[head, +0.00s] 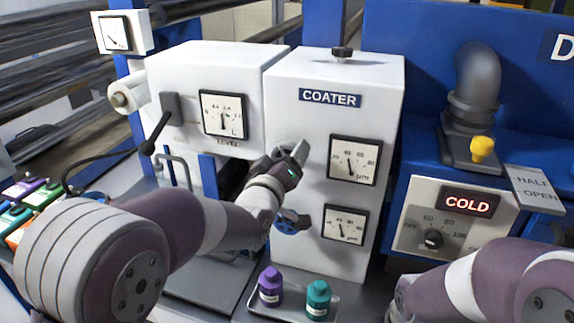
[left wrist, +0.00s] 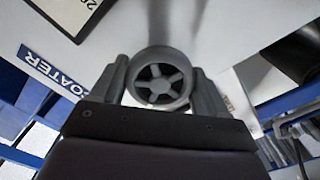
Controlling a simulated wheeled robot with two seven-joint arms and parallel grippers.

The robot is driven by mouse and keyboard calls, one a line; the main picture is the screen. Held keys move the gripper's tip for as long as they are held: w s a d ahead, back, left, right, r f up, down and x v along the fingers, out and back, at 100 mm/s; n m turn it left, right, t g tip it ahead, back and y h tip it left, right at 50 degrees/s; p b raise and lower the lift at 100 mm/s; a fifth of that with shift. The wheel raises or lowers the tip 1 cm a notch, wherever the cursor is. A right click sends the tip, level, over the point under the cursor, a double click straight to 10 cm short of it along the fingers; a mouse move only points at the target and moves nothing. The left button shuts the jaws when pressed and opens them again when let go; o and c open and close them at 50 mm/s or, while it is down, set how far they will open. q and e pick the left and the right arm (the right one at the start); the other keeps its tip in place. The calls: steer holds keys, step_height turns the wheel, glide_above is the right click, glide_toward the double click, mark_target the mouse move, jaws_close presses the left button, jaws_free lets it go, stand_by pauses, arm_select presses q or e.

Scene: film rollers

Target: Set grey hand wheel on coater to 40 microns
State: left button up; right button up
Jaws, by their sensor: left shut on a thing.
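The white coater (head: 300,125) carries two gauges marked in microns on its front. The upper gauge (head: 354,160) has its needle a little left of upright, near the 40 mark; the exact reading is too small to tell. The lower gauge (head: 345,224) also has its needle left of upright. My left gripper (head: 292,160) is at the coater front, left of the upper gauge. In the left wrist view its fingers are shut around the rim of the grey spoked hand wheel (left wrist: 160,86). In the head view the gripper hides most of that wheel. A blue hand wheel (head: 290,222) sits below.
A tray (head: 336,301) with a purple bottle (head: 270,287) and a teal bottle (head: 318,298) stands below the coater. A level gauge (head: 224,114) and black lever (head: 157,130) are left. A panel reading COLD (head: 468,203) is right. My right arm is lower right, its fingers unseen.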

arm_select(q)
steer(key=shift+f, duration=0.1)
stand_by(0.4)
steer(key=o, duration=1)
steer(key=shift+o, duration=0.2)
steer(key=b+v, duration=0.3)
steer(key=v, duration=0.9)
steer(key=shift+s, duration=0.35)
steer(key=shift+a, duration=0.1)
